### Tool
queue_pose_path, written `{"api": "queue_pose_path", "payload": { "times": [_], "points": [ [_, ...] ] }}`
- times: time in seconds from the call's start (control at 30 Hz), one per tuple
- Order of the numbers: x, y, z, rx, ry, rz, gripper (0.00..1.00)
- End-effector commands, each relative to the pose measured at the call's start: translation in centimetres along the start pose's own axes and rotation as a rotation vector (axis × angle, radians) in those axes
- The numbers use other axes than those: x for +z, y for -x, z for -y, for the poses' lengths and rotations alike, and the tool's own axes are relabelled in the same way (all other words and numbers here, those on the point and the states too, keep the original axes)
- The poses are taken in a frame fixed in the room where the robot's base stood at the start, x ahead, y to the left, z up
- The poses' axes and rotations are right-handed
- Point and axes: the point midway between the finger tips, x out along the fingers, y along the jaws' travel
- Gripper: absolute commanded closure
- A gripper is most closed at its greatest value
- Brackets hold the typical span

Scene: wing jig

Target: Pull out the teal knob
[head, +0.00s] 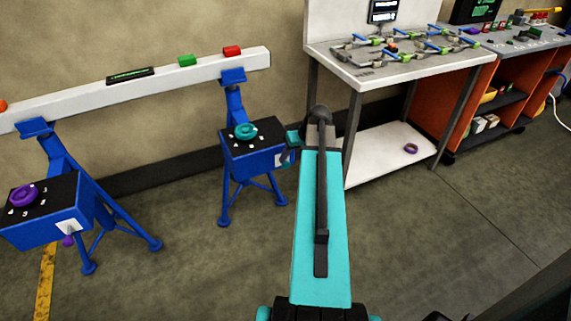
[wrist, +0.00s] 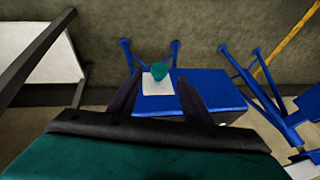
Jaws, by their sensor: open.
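The teal knob (wrist: 158,70) is a small rounded knob on a white plate (wrist: 157,86) on the side of a blue box (wrist: 215,92). In the wrist view my gripper (wrist: 160,77) is open, with one dark finger on each side of the knob in the picture. I cannot tell whether the fingertips reach as deep as the knob or touch it. In the head view the blue box (head: 256,161) stands on a blue stand, with a teal ring dial (head: 245,131) on its black top. There my arm's end is beside the box's right side, and the knob is hardly visible.
A second blue box (head: 40,225) with a purple dial (head: 23,195) and a purple knob (head: 68,241) stands at left. A long white beam (head: 190,71) rests on both stands. A white workbench (head: 400,72) stands close at right. The floor between the stands is mostly clear.

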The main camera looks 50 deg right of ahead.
Motion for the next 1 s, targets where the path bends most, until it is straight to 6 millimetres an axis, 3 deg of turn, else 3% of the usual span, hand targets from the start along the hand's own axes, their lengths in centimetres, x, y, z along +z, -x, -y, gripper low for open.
{"api": "queue_pose_path", "payload": {
  "times": [0.4, 0.87, 1.0],
  "points": [
    [0.0, -4.4, 0.0, -0.001, 0.000, 0.001, 0.55],
    [0.0, -5.0, 0.0, 0.000, 0.000, -0.001, 0.55],
    [0.0, -5.0, 0.0, 0.000, 0.000, 0.000, 0.79]
  ]
}}
